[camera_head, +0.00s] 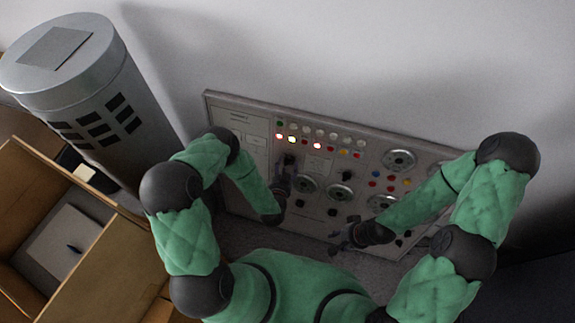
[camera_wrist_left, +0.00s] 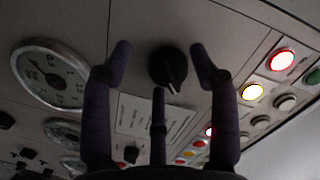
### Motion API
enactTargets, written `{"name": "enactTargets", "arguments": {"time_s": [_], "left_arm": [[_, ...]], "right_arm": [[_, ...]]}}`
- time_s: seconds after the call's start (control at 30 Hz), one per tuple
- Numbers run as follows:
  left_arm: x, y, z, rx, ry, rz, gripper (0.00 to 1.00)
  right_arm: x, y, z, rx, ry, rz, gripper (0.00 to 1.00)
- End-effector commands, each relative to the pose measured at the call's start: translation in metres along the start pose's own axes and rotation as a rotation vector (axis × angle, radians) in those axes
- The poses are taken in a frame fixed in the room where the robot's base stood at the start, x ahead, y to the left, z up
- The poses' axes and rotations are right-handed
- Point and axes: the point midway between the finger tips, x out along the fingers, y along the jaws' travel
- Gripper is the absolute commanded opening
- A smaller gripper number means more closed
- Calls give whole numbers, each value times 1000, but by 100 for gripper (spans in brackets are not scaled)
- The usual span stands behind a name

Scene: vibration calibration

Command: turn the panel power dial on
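The grey control panel (camera_head: 262,120) leans against the wall. A black rotary dial (camera_wrist_left: 168,68) with a pale pointer mark sits on it, and shows in the head view (camera_head: 290,158) just beyond my left gripper. My left gripper (camera_head: 283,179) is open at the panel. In the left wrist view its purple fingers (camera_wrist_left: 162,62) stand on both sides of the dial, with a third finger below; gaps show between the fingers and the dial. Contact with the panel cannot be told. My right gripper (camera_head: 343,236) is near the panel's lower edge; its finger opening is unclear.
Lit red and yellow lamps (camera_wrist_left: 252,92) and unlit buttons line the panel beside the dial. Round gauges (camera_wrist_left: 48,76) and small black knobs lie on the other side. A grey cylinder (camera_head: 130,110) and a cardboard box (camera_head: 110,258) stand at the left.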

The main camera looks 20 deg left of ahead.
Motion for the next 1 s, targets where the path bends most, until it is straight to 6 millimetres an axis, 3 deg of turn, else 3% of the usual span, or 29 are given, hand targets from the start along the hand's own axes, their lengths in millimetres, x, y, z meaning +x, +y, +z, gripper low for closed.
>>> {"name": "enactTargets", "arguments": {"time_s": [0.27, 0.43, 1.0], "left_arm": [[2, -3, -4, 1, 10, -7, 63], [-8, -3, -4, 1, 11, -7, 63], [-106, -2, -1, 0, 7, -6, 63]], "right_arm": [[0, 0, 0, 0, 0, 0, 40], [0, 0, 0, 0, 0, 0, 40], [0, 0, 0, 0, 0, 0, 40]]}}
